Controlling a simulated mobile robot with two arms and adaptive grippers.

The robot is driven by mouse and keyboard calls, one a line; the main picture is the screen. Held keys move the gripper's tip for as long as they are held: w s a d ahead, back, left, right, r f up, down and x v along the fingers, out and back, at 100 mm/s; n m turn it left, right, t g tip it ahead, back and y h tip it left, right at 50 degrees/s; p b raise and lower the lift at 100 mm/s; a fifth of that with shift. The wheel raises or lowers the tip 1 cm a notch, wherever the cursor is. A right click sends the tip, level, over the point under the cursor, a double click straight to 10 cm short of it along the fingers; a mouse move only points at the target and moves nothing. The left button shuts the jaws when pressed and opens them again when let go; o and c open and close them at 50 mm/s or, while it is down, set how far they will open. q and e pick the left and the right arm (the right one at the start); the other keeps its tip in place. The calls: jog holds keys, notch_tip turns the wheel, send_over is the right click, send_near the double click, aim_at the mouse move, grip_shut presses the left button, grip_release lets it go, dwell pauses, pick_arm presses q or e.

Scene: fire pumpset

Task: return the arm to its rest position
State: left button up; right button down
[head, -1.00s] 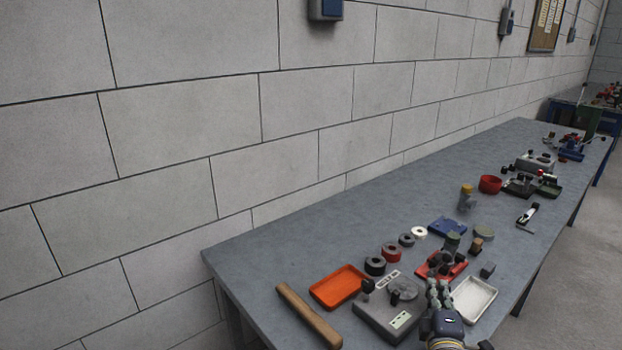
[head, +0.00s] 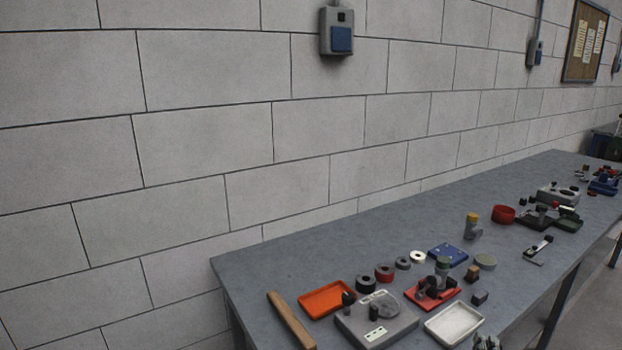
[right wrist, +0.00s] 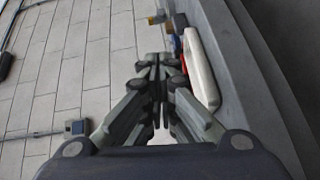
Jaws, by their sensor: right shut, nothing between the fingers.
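My right gripper (head: 486,343) shows only by its tips at the bottom edge of the head view, by the front edge of the workbench (head: 330,238). In the right wrist view its fingers (right wrist: 157,100) are closed together with nothing between them. The white tray (head: 455,323) lies just above and left of the gripper in the head view. In the right wrist view a pale tray edge (right wrist: 200,70) shows to the right of the fingers. My left gripper is not in view.
A block wall (head: 200,140) runs behind the bench.

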jog(key=s+a+f+m+g+y, duration=0.1)
jog(key=s+a+f+m+g, duration=0.3)
jog(key=s, duration=0.3)
jog(key=s+a+f+m+g+y, duration=0.1)
jog(key=s+a+f+m+g, duration=0.15)
jog(key=s+f, duration=0.35)
jog(key=s+a+f+m+g+y, duration=0.25)
jog(key=s+a, duration=0.25)
jog(key=s, duration=0.3)
jog(key=s+a+f+m+g+y, duration=0.1)
jog(key=s+a+g+y, duration=0.2)
jog(key=s+a, duration=0.45)
notch_tip(320, 180, down, 25)
jog(key=s+d+g, duration=0.2)
jog(key=s, duration=0.1)
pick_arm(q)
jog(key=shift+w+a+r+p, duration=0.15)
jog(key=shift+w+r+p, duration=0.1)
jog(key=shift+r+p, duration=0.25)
pick_arm(e)
jog(key=s+d+f+g, duration=0.1)
jog(key=s+d+f, duration=0.2)
jog(key=s+f, duration=1.3)
jog(key=shift+s+f+h, duration=0.35)
jog(key=shift+s, duration=0.25)
